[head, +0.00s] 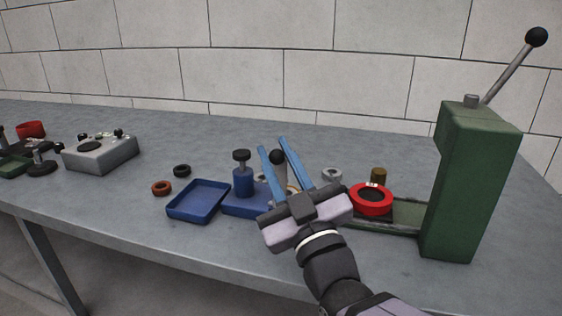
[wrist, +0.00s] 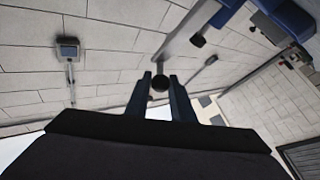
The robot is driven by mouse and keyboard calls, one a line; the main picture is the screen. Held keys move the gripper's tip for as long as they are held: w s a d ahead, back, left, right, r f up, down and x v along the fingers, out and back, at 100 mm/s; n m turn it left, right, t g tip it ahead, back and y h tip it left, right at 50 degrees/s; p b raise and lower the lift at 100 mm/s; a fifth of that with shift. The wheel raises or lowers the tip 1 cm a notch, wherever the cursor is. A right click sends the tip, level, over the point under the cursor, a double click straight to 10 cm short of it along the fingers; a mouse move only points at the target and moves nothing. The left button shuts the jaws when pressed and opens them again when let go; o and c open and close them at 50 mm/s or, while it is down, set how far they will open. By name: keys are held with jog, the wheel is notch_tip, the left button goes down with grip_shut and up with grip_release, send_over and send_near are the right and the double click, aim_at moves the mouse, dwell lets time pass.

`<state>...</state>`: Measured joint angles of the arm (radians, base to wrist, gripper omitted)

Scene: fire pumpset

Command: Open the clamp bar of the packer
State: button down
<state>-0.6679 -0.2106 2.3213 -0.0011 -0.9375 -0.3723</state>
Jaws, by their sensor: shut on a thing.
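My gripper (head: 272,144) is at the middle of the bench with its two blue fingers around a black ball knob (head: 277,157). The knob also shows between the fingertips in the wrist view (wrist: 160,84). I take it as the handle of the clamp bar, but the bar itself is mostly hidden behind the fingers and palm. A blue fixture (head: 243,184), with a post and a dark knob on top, stands just left of the gripper. It seems to be the packer, and its right part is hidden by my gripper.
A tall green press (head: 470,185) with a raised lever stands at the right, with a red ring (head: 371,198) at its base. A blue tray (head: 198,201) and two small rings lie left. A grey box (head: 100,153) sits further left. Bare bench lies behind.

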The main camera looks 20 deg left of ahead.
jog(key=shift+s+a+f, duration=0.1)
jog(key=shift+s+f, duration=0.2)
jog(key=shift+s, duration=0.15)
jog(key=shift+f, duration=0.1)
jog(key=c, duration=1.5)
grip_release()
jog(key=shift+a, duration=0.1)
jog(key=shift+c, duration=0.2)
jog(key=shift+r, duration=0.35)
notch_tip(320, 180, up, 10)
jog(key=p, duration=0.3)
jog(key=shift+f, duration=0.2)
